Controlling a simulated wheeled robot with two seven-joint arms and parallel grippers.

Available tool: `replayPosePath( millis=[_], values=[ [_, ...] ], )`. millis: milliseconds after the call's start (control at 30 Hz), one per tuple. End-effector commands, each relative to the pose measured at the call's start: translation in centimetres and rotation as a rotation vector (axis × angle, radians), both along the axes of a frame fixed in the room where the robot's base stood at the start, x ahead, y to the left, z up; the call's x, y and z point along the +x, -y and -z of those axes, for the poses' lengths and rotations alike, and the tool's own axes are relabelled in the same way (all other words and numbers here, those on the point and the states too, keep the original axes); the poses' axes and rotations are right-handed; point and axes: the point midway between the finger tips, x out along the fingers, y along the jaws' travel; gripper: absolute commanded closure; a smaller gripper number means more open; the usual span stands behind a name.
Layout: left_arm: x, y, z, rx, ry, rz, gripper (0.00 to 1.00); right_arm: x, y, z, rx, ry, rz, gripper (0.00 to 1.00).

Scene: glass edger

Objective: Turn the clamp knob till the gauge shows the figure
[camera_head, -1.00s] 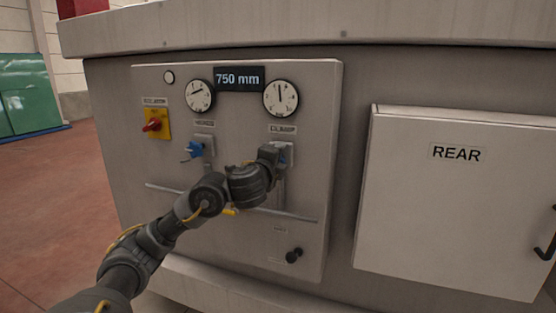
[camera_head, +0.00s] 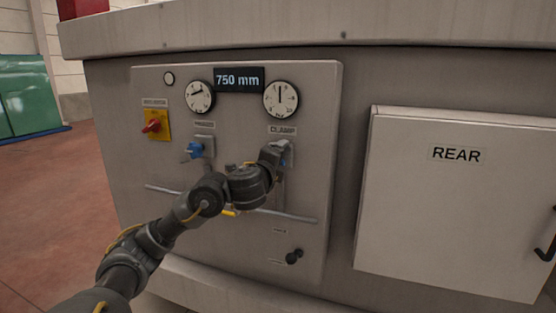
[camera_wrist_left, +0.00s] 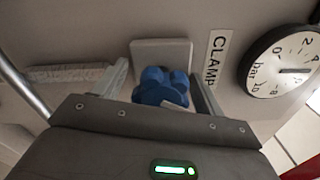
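The clamp knob is a blue lobed knob on a grey square plate. It shows in the left wrist view (camera_wrist_left: 160,88) between the fingers of my left gripper (camera_wrist_left: 160,82), which are closed in around it. The exact contact is partly hidden. In the head view my left gripper (camera_head: 280,152) is at the knob under the CLAMP label and covers most of it. The clamp gauge (camera_head: 281,99) is above; its needle points about straight up. The gauge also shows in the left wrist view (camera_wrist_left: 282,62), marked in bar. The display (camera_head: 239,79) reads "750 mm". My right gripper is not in view.
Left of the clamp knob are another blue knob (camera_head: 196,149) under a second gauge (camera_head: 200,96) and a red switch on a yellow plate (camera_head: 155,125). A rail (camera_head: 300,218) and a black knob (camera_head: 293,256) are below. The REAR door (camera_head: 455,210) is to the right.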

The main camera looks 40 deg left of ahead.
Motion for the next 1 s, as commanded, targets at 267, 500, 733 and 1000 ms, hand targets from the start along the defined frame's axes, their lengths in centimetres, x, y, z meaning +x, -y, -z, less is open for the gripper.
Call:
replayPosePath(
  millis=[267,500,733,1000],
  values=[
    [-0.4,0.1,-0.2,0.0,0.0,0.0,0.29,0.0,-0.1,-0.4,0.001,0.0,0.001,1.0],
    [-4.0,1.4,-0.6,0.003,-0.002,0.001,0.29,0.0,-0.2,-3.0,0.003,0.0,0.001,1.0],
    [-8.1,2.8,-0.3,0.002,-0.002,0.002,0.29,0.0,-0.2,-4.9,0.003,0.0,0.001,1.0],
    [-10.2,3.5,-0.1,-0.001,0.0,0.0,0.29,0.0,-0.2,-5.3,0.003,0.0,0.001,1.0]
  ],
)
